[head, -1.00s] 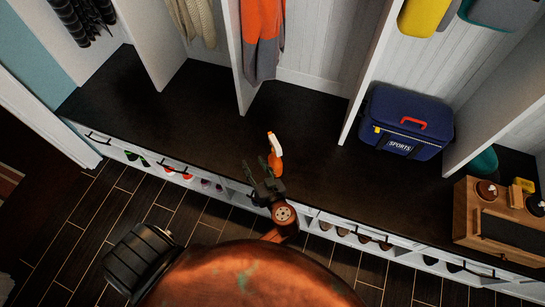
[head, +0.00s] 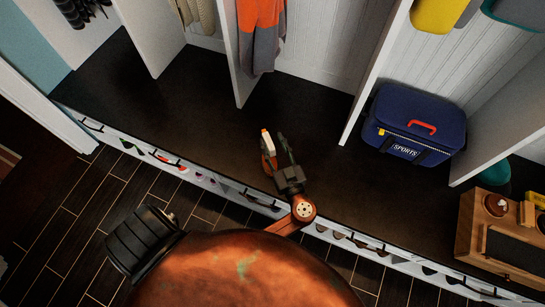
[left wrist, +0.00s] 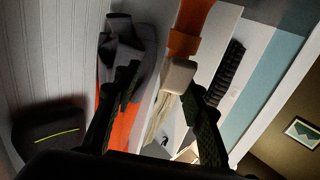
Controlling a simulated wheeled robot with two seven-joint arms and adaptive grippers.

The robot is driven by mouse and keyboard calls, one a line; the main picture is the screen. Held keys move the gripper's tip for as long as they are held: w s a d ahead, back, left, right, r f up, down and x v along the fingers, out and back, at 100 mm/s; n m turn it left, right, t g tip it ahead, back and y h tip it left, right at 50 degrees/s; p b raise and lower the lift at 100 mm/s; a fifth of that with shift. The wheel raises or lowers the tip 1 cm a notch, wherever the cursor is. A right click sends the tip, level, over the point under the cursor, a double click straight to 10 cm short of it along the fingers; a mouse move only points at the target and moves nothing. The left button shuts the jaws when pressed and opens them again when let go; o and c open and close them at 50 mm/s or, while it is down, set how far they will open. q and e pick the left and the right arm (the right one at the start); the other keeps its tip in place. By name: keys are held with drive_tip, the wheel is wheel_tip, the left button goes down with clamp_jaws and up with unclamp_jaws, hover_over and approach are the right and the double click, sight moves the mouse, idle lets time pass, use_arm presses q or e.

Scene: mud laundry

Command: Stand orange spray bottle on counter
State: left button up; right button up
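The orange spray bottle (head: 266,143) shows in the head view beside the fingers of my left gripper (head: 278,151), over the dark counter (head: 190,105). The fingers of the left gripper (left wrist: 163,85) are spread apart. I cannot tell whether they touch the bottle or whether it rests on the counter. My right gripper is not in view.
A blue sports bag (head: 415,122) stands on the counter to the right, with a wooden box (head: 495,230) farther right. White upright dividers (head: 245,55) rise from the counter, and an orange and grey garment (head: 262,35) hangs behind. The counter left of the gripper is clear.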

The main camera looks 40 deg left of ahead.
sight(265, 132)
use_arm(q)
drive_tip(key=x, duration=0.3)
drive_tip(key=s+x, duration=0.1)
drive_tip(key=x, duration=0.1)
drive_tip(key=shift+w+a+f+b, duration=0.2)
drive_tip(key=shift+a+b, duration=0.2)
drive_tip(key=shift+a, duration=0.25)
drive_tip(key=shift+w+a, duration=0.2)
drive_tip(key=shift+a, duration=0.15)
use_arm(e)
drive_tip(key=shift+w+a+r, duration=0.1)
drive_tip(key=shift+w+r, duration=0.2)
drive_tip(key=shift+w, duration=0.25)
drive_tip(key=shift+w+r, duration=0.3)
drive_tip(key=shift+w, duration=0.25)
use_arm(q)
drive_tip(key=shift+c, duration=0.6)
clamp_jaws()
drive_tip(key=shift+r, duration=0.1)
